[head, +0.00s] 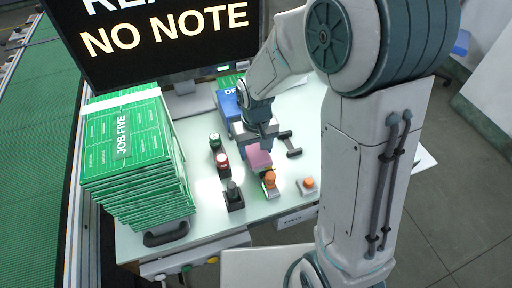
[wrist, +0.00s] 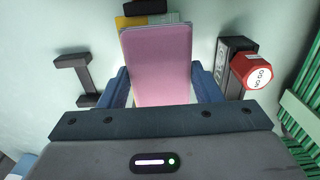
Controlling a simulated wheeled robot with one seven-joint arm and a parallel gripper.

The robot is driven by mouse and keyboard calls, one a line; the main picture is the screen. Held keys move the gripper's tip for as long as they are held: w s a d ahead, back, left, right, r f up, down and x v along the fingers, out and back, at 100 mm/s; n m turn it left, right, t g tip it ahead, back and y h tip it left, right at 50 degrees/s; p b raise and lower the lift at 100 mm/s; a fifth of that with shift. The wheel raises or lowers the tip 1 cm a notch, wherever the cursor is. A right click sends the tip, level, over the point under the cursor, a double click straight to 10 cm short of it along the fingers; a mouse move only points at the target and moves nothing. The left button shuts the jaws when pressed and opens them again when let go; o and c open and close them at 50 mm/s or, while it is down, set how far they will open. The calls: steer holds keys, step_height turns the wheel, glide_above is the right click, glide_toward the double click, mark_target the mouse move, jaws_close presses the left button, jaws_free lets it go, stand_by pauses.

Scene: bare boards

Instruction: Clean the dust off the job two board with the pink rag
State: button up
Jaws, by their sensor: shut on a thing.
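The pink rag (head: 259,158) is a flat pink block held in my gripper (head: 264,143) above the middle of the white table. In the wrist view the rag (wrist: 158,60) lies between the two blue fingers of my gripper (wrist: 162,84), which are shut on it. A tall stack of green boards (head: 128,150) stands at the left, with JOB FIVE on its top board. I see no label reading job two. My arm and the black screen hide part of the table's back.
A blue box (head: 228,104) with partly hidden lettering stands behind my gripper. Red (head: 222,160), green (head: 215,141) and orange-topped (head: 308,184) devices stand on the table. A black handle (head: 290,144) is right of the rag. The black screen (head: 160,38) overhangs the back left.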

steer(key=shift+w+a, duration=0.25)
steer(key=shift+w, duration=0.7)
steer(key=shift+w+a, duration=0.15)
steer(key=shift+w, duration=0.25)
steer(key=shift+c, duration=0.3)
steer(key=shift+s, duration=0.1)
steer(key=shift+s+d, duration=0.25)
steer(key=shift+s, duration=0.45)
steer(key=shift+r, duration=0.1)
